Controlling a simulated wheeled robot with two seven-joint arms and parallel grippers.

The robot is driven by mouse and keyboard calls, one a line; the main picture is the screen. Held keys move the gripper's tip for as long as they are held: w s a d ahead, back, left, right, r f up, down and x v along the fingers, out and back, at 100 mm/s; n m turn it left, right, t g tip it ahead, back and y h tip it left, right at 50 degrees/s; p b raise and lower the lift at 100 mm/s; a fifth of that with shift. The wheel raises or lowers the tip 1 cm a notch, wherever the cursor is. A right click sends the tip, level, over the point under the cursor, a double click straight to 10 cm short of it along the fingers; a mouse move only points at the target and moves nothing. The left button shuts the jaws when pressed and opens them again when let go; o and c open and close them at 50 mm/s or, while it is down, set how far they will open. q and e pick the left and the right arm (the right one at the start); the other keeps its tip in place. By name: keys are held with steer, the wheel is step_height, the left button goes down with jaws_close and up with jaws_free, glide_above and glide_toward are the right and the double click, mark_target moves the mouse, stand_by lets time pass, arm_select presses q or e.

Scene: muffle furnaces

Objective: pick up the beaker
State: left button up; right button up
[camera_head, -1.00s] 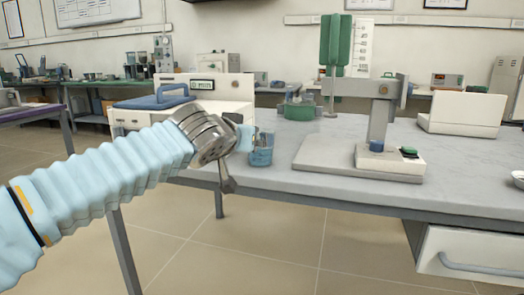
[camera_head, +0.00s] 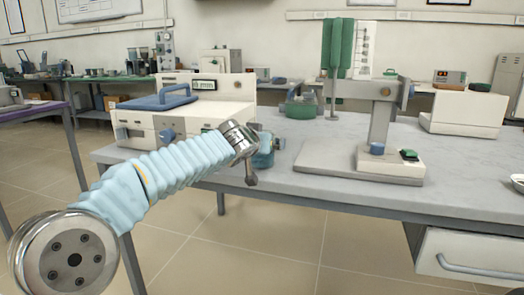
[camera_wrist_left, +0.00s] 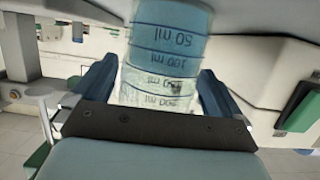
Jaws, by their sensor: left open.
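The beaker (camera_wrist_left: 165,50) is clear with blue contents and printed volume marks, which appear upside down in the left wrist view. It stands near the front edge of the table; in the head view the beaker (camera_head: 263,158) is largely hidden by my left wrist and gripper. My left gripper (camera_wrist_left: 157,82) is open, its two dark blue fingers on either side of the beaker. I cannot tell whether either finger touches the glass. My right gripper is in neither view.
A white instrument with a blue handle (camera_head: 176,98) stands left of the beaker. A grey stand (camera_head: 360,160) is close to its right, and a green container (camera_head: 299,108) is behind. The grey tabletop (camera_head: 460,185) is clear at the front right.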

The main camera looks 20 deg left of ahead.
arm_select(q)
steer(key=c, duration=1.2)
